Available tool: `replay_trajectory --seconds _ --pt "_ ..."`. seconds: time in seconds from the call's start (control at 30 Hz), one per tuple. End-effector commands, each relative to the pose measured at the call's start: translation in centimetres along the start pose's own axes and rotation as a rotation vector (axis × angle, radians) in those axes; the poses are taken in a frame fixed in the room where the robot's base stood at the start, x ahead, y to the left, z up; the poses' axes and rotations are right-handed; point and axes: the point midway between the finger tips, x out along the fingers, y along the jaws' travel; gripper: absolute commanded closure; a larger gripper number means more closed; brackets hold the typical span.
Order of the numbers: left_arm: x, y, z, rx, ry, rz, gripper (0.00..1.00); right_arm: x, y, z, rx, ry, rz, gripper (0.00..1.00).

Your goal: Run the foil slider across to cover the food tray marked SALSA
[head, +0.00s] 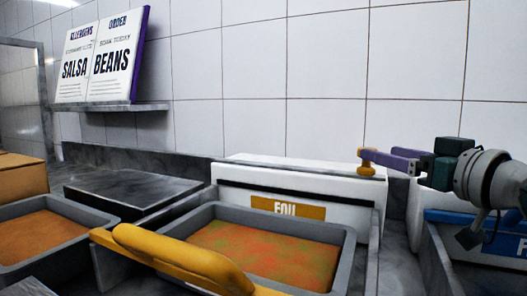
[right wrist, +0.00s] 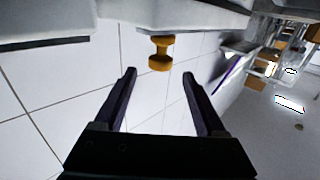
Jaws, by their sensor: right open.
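A white box with a yellow label reading like FOIL (head: 232,182) stands behind the middle tray in the head view. An orange knob (head: 367,169) sits on its top near the right end; it also shows in the right wrist view (right wrist: 160,53). My right gripper (head: 366,153) is open at the knob. In the wrist view the knob is just beyond the fingertips (right wrist: 159,73), in line with the gap. The middle grey tray (head: 349,262) holds red-orange food with green patches. No SALSA mark on a tray is legible. My left gripper is not in view.
A sign board (head: 97,55) reading SALSA and BEANS stands on a shelf (head: 110,107). Another grey tray (head: 100,222) of orange food is at left. A thick yellow bar (head: 180,260) crosses the middle tray's front. A blue-labelled unit (head: 450,218) is at right.

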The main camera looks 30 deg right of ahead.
Motion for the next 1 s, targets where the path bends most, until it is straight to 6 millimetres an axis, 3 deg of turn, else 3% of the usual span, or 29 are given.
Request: replay_trajectory --seconds 0.1,0.33,0.77,1.0 --pt "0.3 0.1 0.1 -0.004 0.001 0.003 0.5 2.0 0.0 0.0 -0.001 0.002 0.0 0.27" --pt "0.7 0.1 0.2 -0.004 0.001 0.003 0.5 4.7 0.0 0.0 0.0 0.001 0.0 0.27" --pt "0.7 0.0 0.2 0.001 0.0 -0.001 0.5 5.5 0.0 0.0 -0.002 -0.002 -0.001 0.27" --pt "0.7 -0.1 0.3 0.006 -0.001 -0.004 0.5 5.4 0.0 0.1 -0.002 -0.002 -0.001 0.54"
